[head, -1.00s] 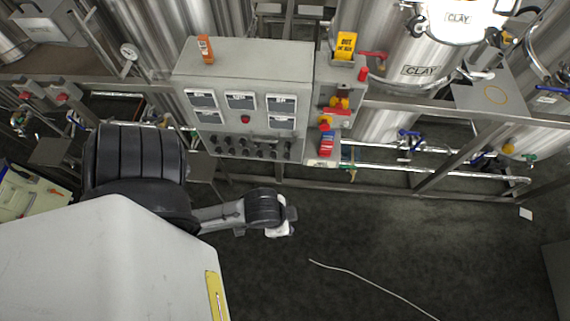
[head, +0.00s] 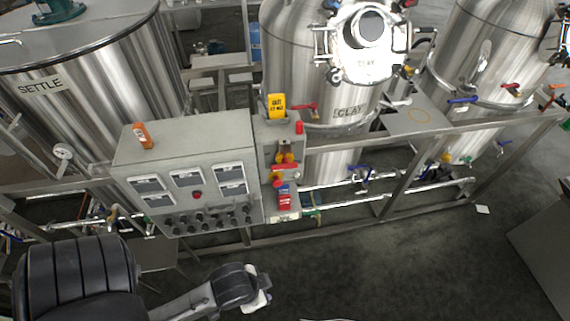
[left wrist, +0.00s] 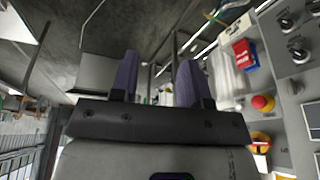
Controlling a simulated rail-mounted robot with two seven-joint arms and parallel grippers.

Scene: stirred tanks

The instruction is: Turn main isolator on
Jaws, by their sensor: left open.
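A small grey switch box (head: 268,150) is fixed to the right side of the grey control panel (head: 190,140) in the head view. On its front is a yellow switch with a red handle (head: 285,167), which looks like the main isolator; the handle appears to lie crosswise. A red mushroom button (head: 278,182) sits just below it. In the left wrist view the yellow and red switch (left wrist: 259,142) and the red button (left wrist: 262,103) are at the right edge. My left gripper (left wrist: 158,72) is open and empty, apart from the box. My right gripper is out of view.
A yellow tag (head: 276,105) and an orange item (head: 142,135) stand on top of the boxes. Red blocks (head: 285,202) hang below the button. Steel tanks and a frame rail (head: 350,143) stand behind. The dark floor in front is clear.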

